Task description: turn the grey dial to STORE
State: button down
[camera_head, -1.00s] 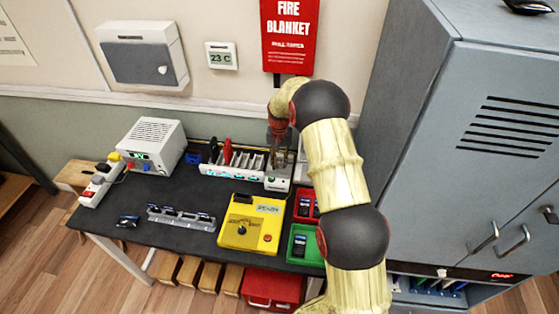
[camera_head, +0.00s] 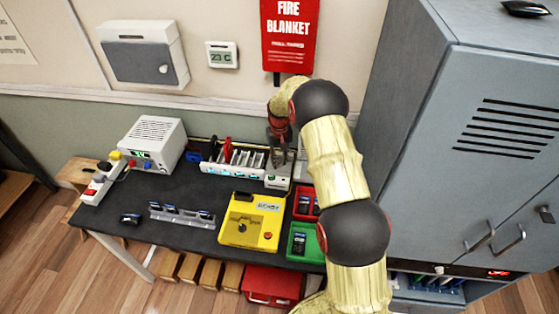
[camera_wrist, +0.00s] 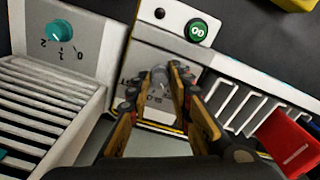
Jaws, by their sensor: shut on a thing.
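The grey dial (camera_wrist: 160,76) is on the pale front panel (camera_wrist: 146,52) of a unit, between my fingertips in the wrist view. My gripper (camera_wrist: 160,92) points at the panel and is shut on the dial. Small dark lettering shows beside the dial, partly hidden by the fingers. I cannot read which mark the dial points to. In the head view my gripper (camera_head: 280,150) reaches down to the back of the dark table, at the right end of the slotted rack, and the dial is hidden there.
A green button (camera_wrist: 200,30) is on the same panel. A teal knob marked 0, 1, 2 (camera_wrist: 58,30) is to the left. A slotted rack (camera_wrist: 250,75) with a red item (camera_wrist: 288,140) is close on the right. The yellow box (camera_head: 237,238) and green tray (camera_head: 291,255) stand nearer the front.

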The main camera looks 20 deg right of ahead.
aim_at(279, 162)
jog(key=c, duration=1.7)
grip_release()
jog(key=shift+o, duration=0.6)
notch_tip(279, 162, up, 12)
jog(key=shift+w, duration=0.1)
